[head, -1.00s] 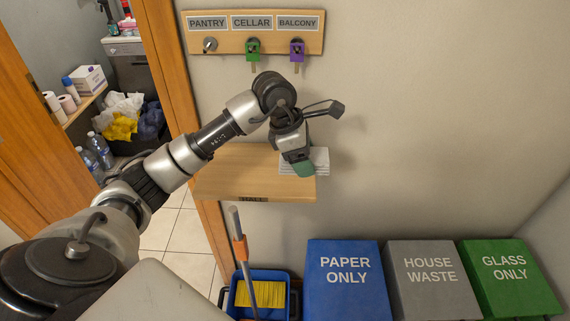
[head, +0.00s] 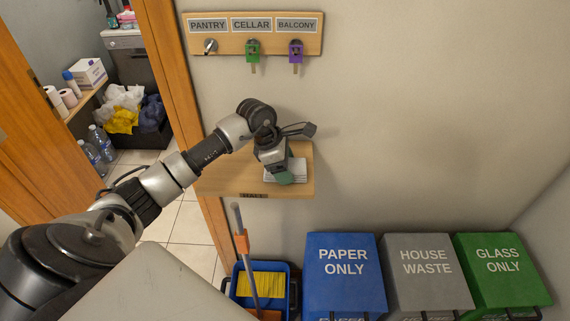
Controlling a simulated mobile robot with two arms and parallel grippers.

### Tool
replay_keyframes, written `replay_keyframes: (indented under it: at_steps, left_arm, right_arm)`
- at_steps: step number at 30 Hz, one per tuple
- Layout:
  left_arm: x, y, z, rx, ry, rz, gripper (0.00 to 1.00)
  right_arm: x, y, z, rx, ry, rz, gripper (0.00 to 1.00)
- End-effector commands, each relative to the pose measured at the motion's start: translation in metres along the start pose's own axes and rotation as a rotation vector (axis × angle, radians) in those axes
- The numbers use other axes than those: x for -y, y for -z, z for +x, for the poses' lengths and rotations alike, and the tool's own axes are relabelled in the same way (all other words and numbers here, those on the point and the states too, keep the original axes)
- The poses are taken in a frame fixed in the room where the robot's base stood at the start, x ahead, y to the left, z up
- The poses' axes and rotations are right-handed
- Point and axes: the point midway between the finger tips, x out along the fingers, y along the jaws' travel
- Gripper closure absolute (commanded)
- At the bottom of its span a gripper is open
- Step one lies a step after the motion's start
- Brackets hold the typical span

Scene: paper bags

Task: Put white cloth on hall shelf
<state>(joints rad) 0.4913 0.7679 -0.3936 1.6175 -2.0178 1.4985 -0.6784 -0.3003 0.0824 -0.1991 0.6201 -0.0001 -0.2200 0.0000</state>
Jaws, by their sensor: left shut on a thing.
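The white cloth (head: 298,172) is a folded stack at the right part of the wooden hall shelf (head: 225,181), which is fixed to the wall. My left gripper (head: 284,178) points down over the cloth and is shut on it. The gripper hides part of the cloth, and I cannot tell whether the cloth rests fully on the board. A dark label sits on the shelf's front edge. My right gripper is not in view.
A key rack (head: 252,34) hangs on the wall above the shelf. Below stand a blue mop bucket (head: 234,290) with a stick, and blue (head: 343,285), grey (head: 428,285) and green (head: 503,285) bins. An open doorway is at left. The shelf's left part is bare.

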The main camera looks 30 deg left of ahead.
Motion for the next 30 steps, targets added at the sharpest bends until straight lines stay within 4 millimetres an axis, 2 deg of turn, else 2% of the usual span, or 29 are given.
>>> replay_keyframes:
  at_steps: [2, 3, 8, 14, 19, 23, 30]
  left_arm:
    - [0.000, 0.001, 0.003, 0.000, -0.001, 0.001, 0.50]
    - [0.000, 0.001, 0.003, 0.000, -0.001, 0.001, 0.30]
    - [0.000, 0.001, 0.002, 0.000, 0.000, 0.000, 0.06]
    - [0.000, 0.001, 0.002, 0.000, 0.001, 0.000, 0.06]
    - [-0.001, 0.000, -0.006, 0.000, -0.003, 0.001, 0.06]
    - [-0.001, 0.001, -0.028, 0.000, -0.007, 0.002, 0.06]
    - [-0.001, 0.001, -0.081, -0.001, -0.006, 0.001, 0.06]
  right_arm:
    - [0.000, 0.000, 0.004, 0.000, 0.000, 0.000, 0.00]
    - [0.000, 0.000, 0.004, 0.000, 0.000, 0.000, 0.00]
    - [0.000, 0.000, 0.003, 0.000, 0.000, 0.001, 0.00]
    - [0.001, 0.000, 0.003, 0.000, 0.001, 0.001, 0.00]
    - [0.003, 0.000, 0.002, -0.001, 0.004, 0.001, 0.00]
    - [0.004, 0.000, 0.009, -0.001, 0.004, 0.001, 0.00]
    - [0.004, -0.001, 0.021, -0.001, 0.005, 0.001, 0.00]
